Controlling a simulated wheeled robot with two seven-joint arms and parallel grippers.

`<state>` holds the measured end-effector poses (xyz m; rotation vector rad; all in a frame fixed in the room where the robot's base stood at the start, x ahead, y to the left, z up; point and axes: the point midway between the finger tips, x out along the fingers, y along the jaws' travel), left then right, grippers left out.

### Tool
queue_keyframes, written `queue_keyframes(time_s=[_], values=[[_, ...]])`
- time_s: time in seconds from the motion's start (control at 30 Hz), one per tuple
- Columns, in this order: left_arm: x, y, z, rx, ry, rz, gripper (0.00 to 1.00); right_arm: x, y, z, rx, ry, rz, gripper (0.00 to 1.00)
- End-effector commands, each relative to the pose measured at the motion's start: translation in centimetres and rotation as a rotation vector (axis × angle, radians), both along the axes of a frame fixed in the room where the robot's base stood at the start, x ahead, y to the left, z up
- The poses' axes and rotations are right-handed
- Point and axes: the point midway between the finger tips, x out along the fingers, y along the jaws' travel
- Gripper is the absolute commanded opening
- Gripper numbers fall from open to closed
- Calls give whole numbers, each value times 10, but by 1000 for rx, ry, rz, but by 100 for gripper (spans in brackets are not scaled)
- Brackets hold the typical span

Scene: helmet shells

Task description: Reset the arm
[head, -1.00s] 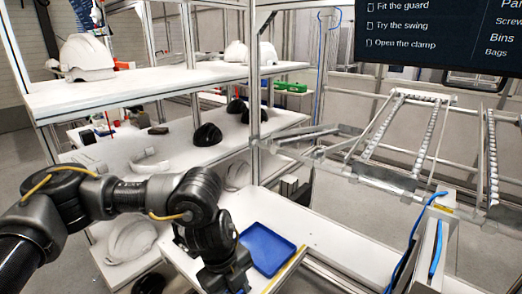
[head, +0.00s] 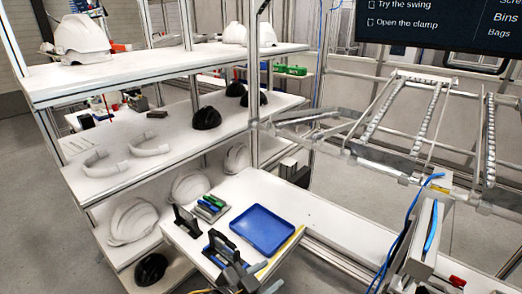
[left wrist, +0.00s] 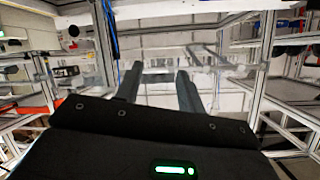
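Beyond the fingers I see blurred frames and shelving, with no object close to the tips. My right gripper is in neither view.
The white bench (head: 325,222) holds a blue tray (head: 263,230) and small tools (head: 209,207). A shelf rack on the left carries white helmets (head: 78,40), black shells (head: 206,118) and pale curved pieces (head: 150,145). A metal frame with roller rails (head: 390,110) stands right.

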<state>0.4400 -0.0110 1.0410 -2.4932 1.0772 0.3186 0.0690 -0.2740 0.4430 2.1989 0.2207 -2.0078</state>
Motion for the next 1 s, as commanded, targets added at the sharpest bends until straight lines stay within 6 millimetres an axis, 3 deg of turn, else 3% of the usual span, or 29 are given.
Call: queue_keyframes(time_s=[0.1,0.2,0.4,0.7,1.0], values=[[-18,73,-58,29,229,258,39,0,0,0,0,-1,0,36],[-47,126,-99,74,398,424,39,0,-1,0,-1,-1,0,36],[-109,195,-147,152,640,621,39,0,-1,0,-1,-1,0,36],[-196,258,-180,242,901,794,39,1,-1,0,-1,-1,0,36],[-178,254,-280,263,934,785,39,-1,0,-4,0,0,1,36]])
